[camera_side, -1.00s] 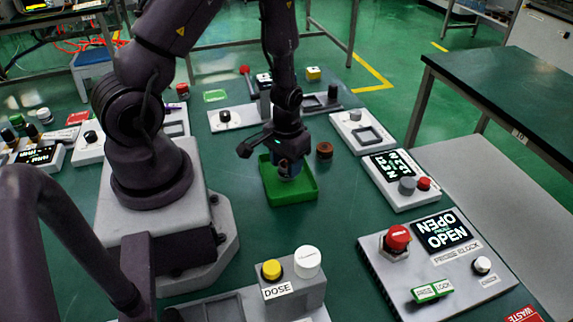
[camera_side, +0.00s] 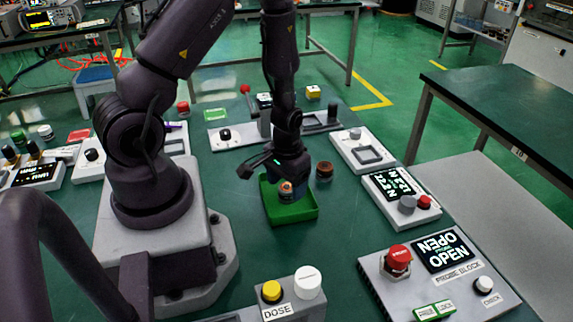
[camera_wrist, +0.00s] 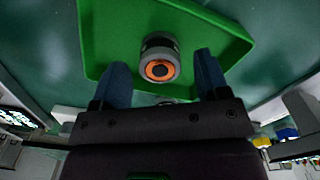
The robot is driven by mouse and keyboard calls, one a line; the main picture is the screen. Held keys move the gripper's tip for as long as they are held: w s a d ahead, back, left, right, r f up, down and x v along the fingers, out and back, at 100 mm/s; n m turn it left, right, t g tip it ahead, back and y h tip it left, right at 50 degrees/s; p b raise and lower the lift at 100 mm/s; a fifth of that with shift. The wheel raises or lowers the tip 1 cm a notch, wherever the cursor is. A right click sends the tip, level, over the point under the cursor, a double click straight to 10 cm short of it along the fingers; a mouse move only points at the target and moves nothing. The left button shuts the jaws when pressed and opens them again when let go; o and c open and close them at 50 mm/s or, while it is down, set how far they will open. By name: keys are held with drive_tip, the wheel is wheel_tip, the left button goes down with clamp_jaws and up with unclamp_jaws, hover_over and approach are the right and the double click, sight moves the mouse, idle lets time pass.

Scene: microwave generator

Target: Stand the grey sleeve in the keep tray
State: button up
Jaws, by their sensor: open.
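The grey sleeve (camera_side: 286,192) stands upright inside the green tray (camera_side: 305,208), which I take as the keep tray. In the wrist view the sleeve (camera_wrist: 159,56) shows a grey rim and an orange inner ring around a dark centre. It rests on the green tray floor (camera_wrist: 108,35). My gripper (camera_side: 289,177) is above the sleeve, pointing down. In the wrist view its two blue fingers are spread, one on each side of the sleeve with gaps between, and hold nothing.
A brown round piece (camera_side: 324,169) stands on the green bench just right of the tray. Panels with switches and displays surround the tray, including the probe block panel (camera_side: 430,290) and the dose box (camera_side: 290,290). Bare bench lies in front of the tray.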

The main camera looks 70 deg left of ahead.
wheel_tip(320, 180, up, 12)
wheel_tip(320, 180, up, 12)
drive_tip(key=r+m+t, duration=0.1)
drive_tip(key=m+t, duration=0.2)
hover_over(287, 187)
drive_tip(key=d, duration=0.6)
drive_tip(key=s+d+r+m+t, duration=0.2)
drive_tip(key=s+d+r, duration=0.2)
drive_tip(key=s+r, duration=0.2)
drive_tip(key=shift+r+m+t, duration=0.3)
drive_tip(key=shift+r, duration=0.35)
drive_tip(key=shift+s, duration=0.1)
